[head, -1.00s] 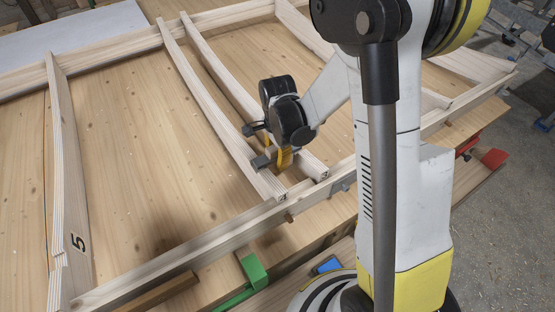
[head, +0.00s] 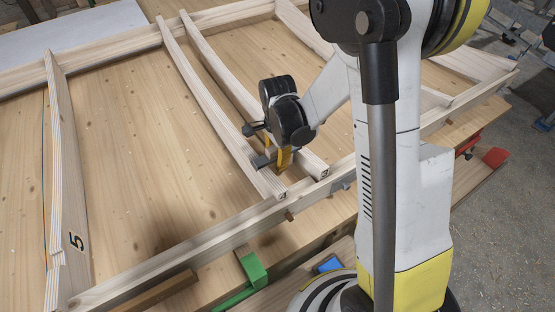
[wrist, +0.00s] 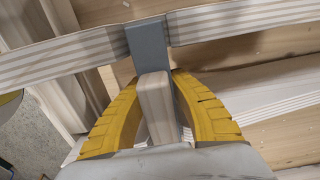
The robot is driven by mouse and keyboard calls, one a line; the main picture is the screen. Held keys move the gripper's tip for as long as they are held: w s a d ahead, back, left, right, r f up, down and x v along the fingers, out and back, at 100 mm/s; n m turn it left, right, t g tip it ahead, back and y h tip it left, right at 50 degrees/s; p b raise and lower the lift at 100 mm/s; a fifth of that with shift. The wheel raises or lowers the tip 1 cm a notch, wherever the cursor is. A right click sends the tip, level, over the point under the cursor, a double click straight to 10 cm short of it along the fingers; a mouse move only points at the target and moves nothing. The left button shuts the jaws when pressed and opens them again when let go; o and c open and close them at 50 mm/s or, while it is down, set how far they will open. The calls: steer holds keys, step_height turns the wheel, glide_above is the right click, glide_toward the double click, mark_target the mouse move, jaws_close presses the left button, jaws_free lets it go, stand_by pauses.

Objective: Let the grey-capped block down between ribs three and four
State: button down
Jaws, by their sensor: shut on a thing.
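My gripper (head: 284,160) is over the near end of two close, curved wooden ribs. In the wrist view its yellow fingers (wrist: 155,85) are shut on a pale wooden block (wrist: 156,108). The block's grey cap (wrist: 148,48) lies across a rib's striped edge (wrist: 70,60). In the head view the cap (head: 263,160) reaches over the left rib (head: 213,100) of the pair; the right rib (head: 250,103) passes close behind my gripper. I cannot tell whether the cap touches the rib. The block's lower end is hidden.
Another rib, marked 5 (head: 76,241), stands at the left with a wide open bay beside it. A green clamp (head: 252,268) and a blue item (head: 328,265) are at the near side.

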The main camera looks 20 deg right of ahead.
steer(key=shift+f, duration=0.25)
steer(key=c, duration=1.2)
jaws_free()
steer(key=shift+o, duration=0.2)
step_height(320, 180, up, 12)
steer(key=shift+r, duration=0.1)
